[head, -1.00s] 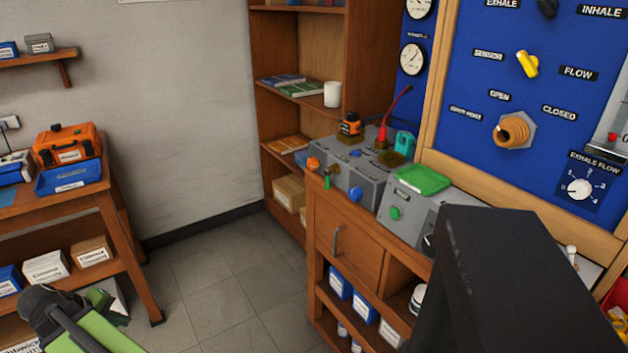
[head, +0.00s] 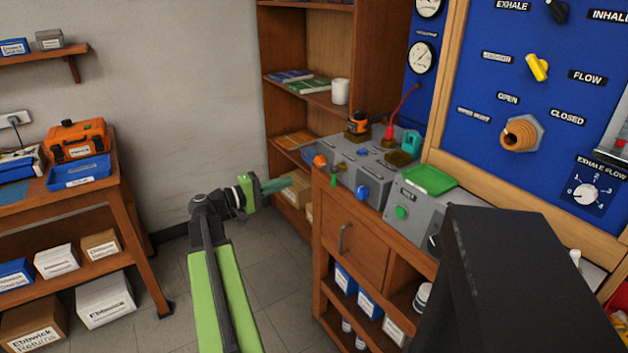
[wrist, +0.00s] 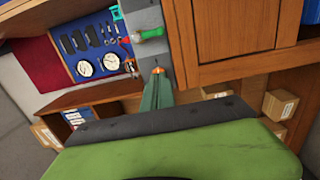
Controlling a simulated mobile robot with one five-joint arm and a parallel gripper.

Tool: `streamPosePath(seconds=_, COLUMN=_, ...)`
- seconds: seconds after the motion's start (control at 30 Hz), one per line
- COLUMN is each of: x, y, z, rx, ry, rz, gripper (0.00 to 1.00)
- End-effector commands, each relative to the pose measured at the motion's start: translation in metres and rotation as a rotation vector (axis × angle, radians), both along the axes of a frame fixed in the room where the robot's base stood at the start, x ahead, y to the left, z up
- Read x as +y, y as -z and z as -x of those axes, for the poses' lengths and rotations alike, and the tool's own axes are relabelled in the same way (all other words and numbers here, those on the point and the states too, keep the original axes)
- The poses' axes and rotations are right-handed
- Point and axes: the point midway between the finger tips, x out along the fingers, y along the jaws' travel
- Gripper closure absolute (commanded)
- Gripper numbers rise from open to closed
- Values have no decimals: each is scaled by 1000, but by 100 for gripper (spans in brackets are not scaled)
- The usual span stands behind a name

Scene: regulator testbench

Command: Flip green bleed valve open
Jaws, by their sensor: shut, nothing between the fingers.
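The green bleed valve (head: 333,180) is a small green lever at the front left edge of the grey test unit (head: 352,162), close to an orange knob (head: 319,160). My gripper (head: 289,183) is shut and empty, left of the bench's front corner, pointing right towards the valve. Its green fingers (wrist: 158,74) are together in the wrist view. A gap shows between the fingertips and the valve. The lever's exact angle is too small to tell.
The wooden cabinet (head: 352,258) under the units stands right of my gripper. A blue knob (head: 362,192) and a second grey unit (head: 412,212) with a green tray (head: 431,180) are farther right. A bookshelf (head: 262,70) stands behind.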

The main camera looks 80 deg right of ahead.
Motion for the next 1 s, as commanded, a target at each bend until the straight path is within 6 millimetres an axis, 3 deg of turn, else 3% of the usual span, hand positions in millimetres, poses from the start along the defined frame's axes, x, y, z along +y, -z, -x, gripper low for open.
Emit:
streamPosePath(seconds=0.17, x=-16, y=0, z=19, rx=-1, ry=3, rz=-1, gripper=100)
streamPosePath(seconds=0.5, x=-64, y=0, z=75, rx=-2, ry=1, rz=-1, gripper=100)
streamPosePath(seconds=0.7, x=-43, y=0, z=99, rx=-2, ry=-1, rz=-1, gripper=100)
streamPosePath(seconds=1.0, x=-39, y=0, z=106, rx=-2, ry=-2, rz=-1, gripper=100)
